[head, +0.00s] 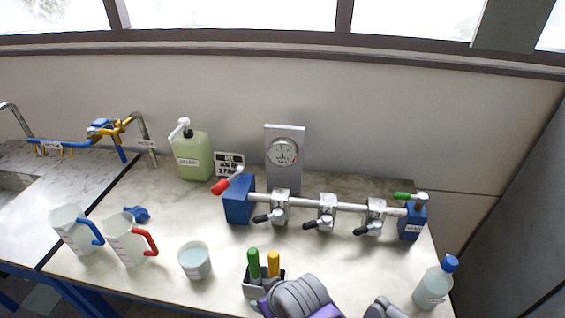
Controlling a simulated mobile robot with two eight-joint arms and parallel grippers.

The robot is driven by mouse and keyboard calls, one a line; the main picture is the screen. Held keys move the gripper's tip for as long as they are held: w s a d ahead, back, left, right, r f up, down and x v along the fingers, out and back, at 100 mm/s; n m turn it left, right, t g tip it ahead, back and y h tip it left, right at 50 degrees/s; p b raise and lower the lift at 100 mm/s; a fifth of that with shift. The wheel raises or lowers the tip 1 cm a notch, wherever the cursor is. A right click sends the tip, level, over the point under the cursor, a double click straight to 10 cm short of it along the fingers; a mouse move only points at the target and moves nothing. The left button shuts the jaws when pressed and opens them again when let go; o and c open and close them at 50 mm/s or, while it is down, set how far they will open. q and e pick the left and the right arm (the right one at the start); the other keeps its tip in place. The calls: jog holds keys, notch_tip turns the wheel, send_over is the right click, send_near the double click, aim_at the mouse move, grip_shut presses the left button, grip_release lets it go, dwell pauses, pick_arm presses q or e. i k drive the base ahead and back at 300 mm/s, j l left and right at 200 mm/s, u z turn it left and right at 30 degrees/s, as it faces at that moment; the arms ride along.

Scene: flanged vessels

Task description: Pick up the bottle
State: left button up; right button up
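A pale, translucent bottle (432,288) with a blue cap and a white label stands near the front right corner of the bench, slightly tilted in the picture. A larger green pump bottle (191,156) with a white pump top and a label stands at the back, left of centre. Grey and purple rounded parts show at the bottom edge, left of the blue-capped bottle and apart from it; they may be parts of my arms. No gripper fingers can be made out, and nothing is seen holding either bottle.
A metal manifold (345,205) with several black-handled valves and a gauge panel (285,160) stands at the back. Two jugs, one blue-handled (75,230) and one red-handled (128,240), a beaker (194,261) and a marker holder (263,274) occupy the left and front.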

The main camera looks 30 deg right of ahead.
aim_at(436, 284)
jog(key=z, duration=2.45)
jog(key=k+l+u, duration=0.15)
jog(key=u, duration=0.2)
